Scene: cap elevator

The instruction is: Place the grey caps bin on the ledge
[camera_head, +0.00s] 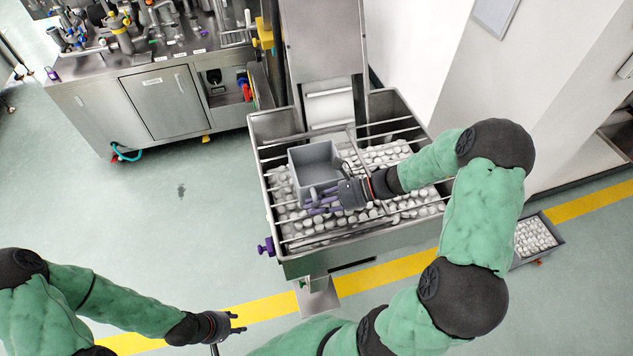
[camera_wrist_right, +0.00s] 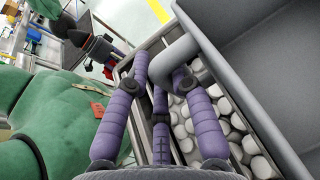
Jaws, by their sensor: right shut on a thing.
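The grey caps bin (camera_head: 314,160) is held over the hopper (camera_head: 287,266) of the elevator, above its metal bars; its visible inside looks empty. In the right wrist view the bin (camera_wrist_right: 272,75) fills the upper right, with a bent grey handle (camera_wrist_right: 176,62) between the purple fingers. My right gripper (camera_head: 322,198) is shut on the bin at its near side; in the wrist view its fingers (camera_wrist_right: 158,105) surround the handle. Whether the bin touches the bars is unclear. My left gripper (camera_head: 238,322) is open and empty, low over the floor. I cannot tell which edge is the ledge.
White caps (camera_head: 412,208) fill the hopper under the bars. The elevator column (camera_head: 325,45) rises behind it. A second bin (camera_head: 535,240) of white caps stands on the floor at right. A steel machine cabinet (camera_head: 165,100) is at back left. Floor at left is clear.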

